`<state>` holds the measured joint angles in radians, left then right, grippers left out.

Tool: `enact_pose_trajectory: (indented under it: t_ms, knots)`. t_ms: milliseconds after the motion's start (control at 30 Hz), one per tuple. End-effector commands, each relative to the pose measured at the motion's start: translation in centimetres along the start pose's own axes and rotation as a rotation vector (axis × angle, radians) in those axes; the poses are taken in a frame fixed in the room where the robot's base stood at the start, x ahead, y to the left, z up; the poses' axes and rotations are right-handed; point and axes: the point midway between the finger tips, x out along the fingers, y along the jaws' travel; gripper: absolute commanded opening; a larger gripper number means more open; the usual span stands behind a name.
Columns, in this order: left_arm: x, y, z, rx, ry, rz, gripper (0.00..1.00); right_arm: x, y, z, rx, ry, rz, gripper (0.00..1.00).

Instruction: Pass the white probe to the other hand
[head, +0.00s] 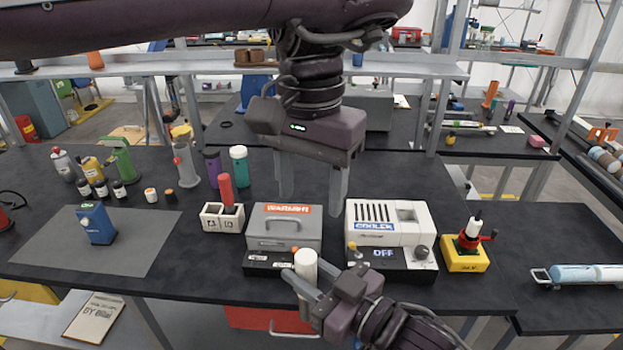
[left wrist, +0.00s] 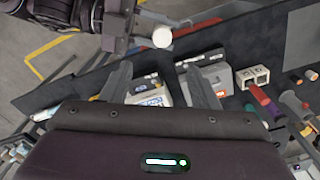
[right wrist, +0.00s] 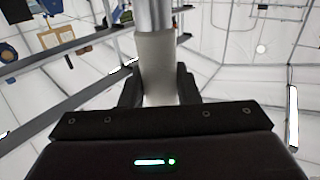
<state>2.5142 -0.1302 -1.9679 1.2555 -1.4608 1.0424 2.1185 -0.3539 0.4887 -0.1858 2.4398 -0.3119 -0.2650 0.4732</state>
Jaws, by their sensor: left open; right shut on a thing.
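The white probe (head: 305,267) is an upright white cylinder at the front edge of the bench in the head view. My right gripper (head: 309,296) is shut around it. In the right wrist view the probe (right wrist: 157,55) stands between the fingers, with a grey metal part at its upper end. In the left wrist view its round white end (left wrist: 162,38) shows beyond my left fingertips. My left gripper (head: 312,205) is open and empty, pointing down above the bench behind the probe, apart from it.
Behind the probe stand a grey heater box (head: 284,229) and a white cooler box (head: 391,223). A white two-hole block (head: 222,218) holds a red tube. A yellow device (head: 466,252) is at the right. A grey mat (head: 150,242) lies left, with bottles behind it.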

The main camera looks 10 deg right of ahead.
Motion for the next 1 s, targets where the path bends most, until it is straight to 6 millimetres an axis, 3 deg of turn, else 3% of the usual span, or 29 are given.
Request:
enact_pose_trajectory:
  t_ms: [400, 600, 1000]
  knots:
    - [7.4, 0.0, 0.0, 0.004, -0.002, 0.003, 0.55, 0.0, 0.0, -0.1, 0.0, 0.002, 0.0, 0.02]
    - [10.1, 0.0, -0.1, 0.005, 0.001, 0.003, 0.55, 0.0, 0.0, -0.1, 0.0, 0.002, 0.0, 0.02]
    - [11.4, 0.0, -0.1, 0.004, 0.003, 0.003, 0.55, 0.0, 0.0, -0.1, 0.0, 0.001, 0.0, 0.02]
